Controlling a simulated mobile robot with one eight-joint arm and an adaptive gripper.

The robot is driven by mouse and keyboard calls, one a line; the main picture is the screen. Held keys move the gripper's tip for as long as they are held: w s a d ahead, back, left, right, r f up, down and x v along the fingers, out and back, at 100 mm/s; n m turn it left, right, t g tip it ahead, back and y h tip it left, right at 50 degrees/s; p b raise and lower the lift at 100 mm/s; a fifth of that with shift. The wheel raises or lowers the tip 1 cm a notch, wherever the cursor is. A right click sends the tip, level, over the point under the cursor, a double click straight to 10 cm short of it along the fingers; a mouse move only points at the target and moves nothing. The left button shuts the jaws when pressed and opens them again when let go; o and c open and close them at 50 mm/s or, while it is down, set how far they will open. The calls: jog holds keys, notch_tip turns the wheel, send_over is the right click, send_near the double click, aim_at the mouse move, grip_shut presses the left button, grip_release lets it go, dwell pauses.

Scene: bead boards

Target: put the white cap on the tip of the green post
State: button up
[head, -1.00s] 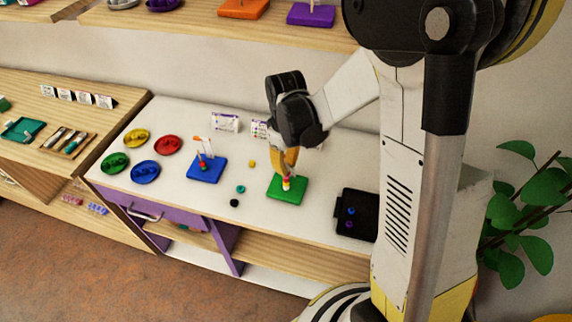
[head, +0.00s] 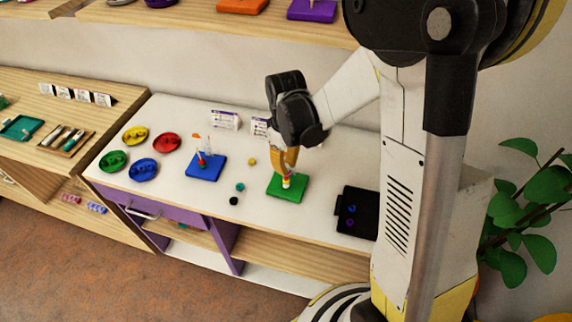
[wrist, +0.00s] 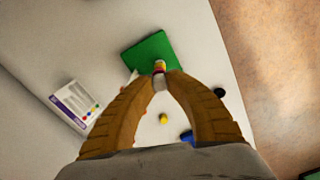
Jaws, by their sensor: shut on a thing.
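The green board (head: 297,190) lies flat on the white tabletop, right of the blue board. Its post carries a short stack of beads (head: 286,184), with red and yellow showing in the wrist view (wrist: 159,65). The post's tip is hidden. My gripper (head: 287,172) is directly above the stack, fingers pointing down. In the wrist view my gripper (wrist: 160,80) is shut on the small white cap (wrist: 159,84), held between the fingertips. The cap appears in line with the stack; I cannot tell whether it touches the post.
The blue board (head: 205,172) with its posts stands to the left. Loose yellow (head: 252,162), teal (head: 240,187) and black (head: 234,201) beads lie between the boards. A black tray (head: 354,222) is at right. Several coloured dishes sit at the left end.

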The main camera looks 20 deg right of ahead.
jog(key=o, duration=0.7)
jog(key=shift+o, duration=0.2)
jog(key=shift+r, duration=0.15)
notch_tip(320, 180, up, 12)
dwell(0.3)
jog(key=s+m+t+b, duration=0.5)
jog(key=s+m+t, duration=0.1)
jog(key=s, duration=0.6)
jog(key=shift+s+f+m+t+b, duration=0.25)
jog(key=shift+m+t+b, duration=0.05)
jog(key=shift+t, duration=0.1)
